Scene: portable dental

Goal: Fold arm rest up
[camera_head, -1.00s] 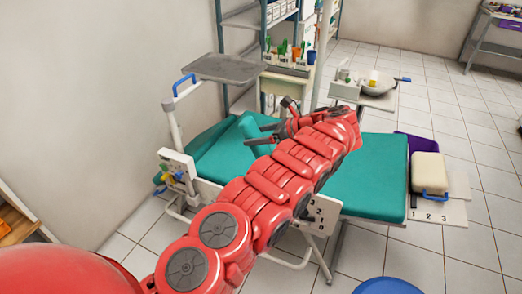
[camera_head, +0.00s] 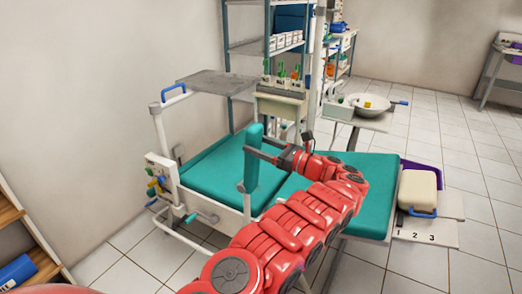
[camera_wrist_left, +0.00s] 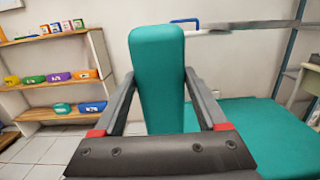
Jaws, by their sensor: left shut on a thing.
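The arm rest (camera_head: 251,172) is a long teal pad standing upright at the near side of the teal dental chair (camera_head: 212,178). In the left wrist view the arm rest (camera_wrist_left: 157,70) rises between my two fingers. My left gripper (camera_head: 256,147) reaches in from the right side of the pad and is shut on it, one finger on each side; it also shows in the left wrist view (camera_wrist_left: 160,76). The pad's lower end is partly hidden by the gripper base in the wrist view. My right gripper is not in view.
A grey tray (camera_head: 218,82) on a white post stands behind the chair's left end. A bowl (camera_head: 372,105) stands on a side stand at the back. A cream case (camera_head: 419,190) sits right of the chair. A wooden shelf (camera_wrist_left: 50,78) stands at the left wall.

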